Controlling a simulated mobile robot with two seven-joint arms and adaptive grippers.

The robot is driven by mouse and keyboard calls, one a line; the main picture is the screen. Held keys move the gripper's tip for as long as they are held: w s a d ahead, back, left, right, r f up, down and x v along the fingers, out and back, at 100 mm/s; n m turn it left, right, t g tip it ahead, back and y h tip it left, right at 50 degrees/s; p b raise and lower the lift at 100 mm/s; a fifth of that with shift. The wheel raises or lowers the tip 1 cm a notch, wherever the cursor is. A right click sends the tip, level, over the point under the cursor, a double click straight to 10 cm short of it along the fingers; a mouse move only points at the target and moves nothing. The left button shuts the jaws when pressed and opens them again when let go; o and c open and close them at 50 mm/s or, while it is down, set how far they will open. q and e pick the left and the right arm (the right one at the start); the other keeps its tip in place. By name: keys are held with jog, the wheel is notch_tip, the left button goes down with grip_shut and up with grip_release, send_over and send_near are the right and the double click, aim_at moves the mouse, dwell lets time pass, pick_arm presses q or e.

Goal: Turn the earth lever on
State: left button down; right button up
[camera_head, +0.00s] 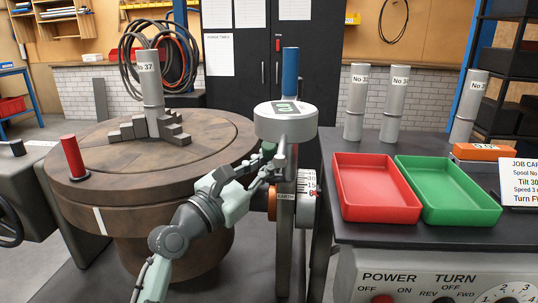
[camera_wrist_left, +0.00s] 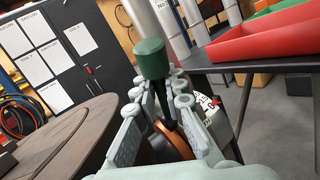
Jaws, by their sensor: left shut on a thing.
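The earth lever has a green knob (camera_wrist_left: 152,60) on a dark shaft. In the left wrist view it stands between the fingertips of my left gripper (camera_wrist_left: 158,97). In the head view the green knob (camera_head: 268,149) shows just above my left gripper (camera_head: 266,168), partly hidden by the fingers. My left gripper is shut on the lever below its knob. An EARTH label (camera_head: 286,197) is on the grey post beside the round table. My right gripper is in neither view.
The round table (camera_head: 105,190) with a red peg (camera_head: 73,157) is on the left. A numbered dial (camera_head: 308,190) is on the post's right side. A red tray (camera_head: 375,190) and a green tray (camera_head: 447,192) lie on the dark bench at right.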

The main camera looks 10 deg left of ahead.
pick_arm(q)
jog(key=shift+w+r+n, duration=0.1)
jog(key=shift+n, duration=0.2)
jog(key=c, duration=1.6)
grip_release()
jog(key=shift+o, duration=0.2)
jog(key=v, duration=1.2)
jog(key=shift+r, duration=0.15)
